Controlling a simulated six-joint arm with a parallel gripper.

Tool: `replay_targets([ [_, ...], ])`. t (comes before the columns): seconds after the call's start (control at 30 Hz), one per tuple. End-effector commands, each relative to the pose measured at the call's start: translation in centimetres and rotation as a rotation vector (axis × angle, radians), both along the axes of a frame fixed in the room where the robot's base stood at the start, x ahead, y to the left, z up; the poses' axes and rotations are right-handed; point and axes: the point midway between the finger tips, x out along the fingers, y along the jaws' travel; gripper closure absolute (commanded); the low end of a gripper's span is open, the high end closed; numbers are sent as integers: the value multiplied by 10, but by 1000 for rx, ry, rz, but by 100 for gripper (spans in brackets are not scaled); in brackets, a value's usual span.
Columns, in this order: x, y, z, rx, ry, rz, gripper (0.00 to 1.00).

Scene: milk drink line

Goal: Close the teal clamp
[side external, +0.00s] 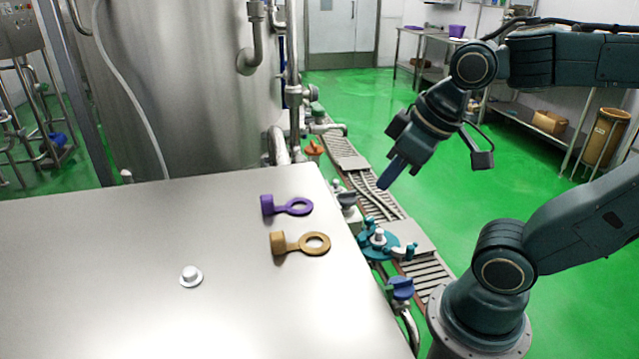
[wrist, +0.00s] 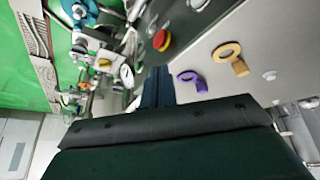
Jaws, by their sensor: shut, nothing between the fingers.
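A teal clamp (side external: 372,252) sits round an upright metal fitting beside the right edge of the steel table. It looks like a flat ring with small lugs; how far its two halves are apart is too small to tell. In the wrist view, a teal part (wrist: 84,12) shows at the top left, cut off by the frame edge. My gripper (side external: 384,183) is shut and empty, pointing down in the air above and behind the clamp, clear of it. Its closed fingers also show in the wrist view (wrist: 157,72).
A blue-handled valve (side external: 401,287) stands near the clamp. A red button (wrist: 161,40) shows in the wrist view.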

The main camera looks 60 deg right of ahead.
Motion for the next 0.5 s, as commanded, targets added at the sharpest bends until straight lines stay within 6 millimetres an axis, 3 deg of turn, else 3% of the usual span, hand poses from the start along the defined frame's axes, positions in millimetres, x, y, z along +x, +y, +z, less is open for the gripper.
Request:
replay_targets([
  [0.5, 56, -58, -63, -215, 182, 252, 100],
])
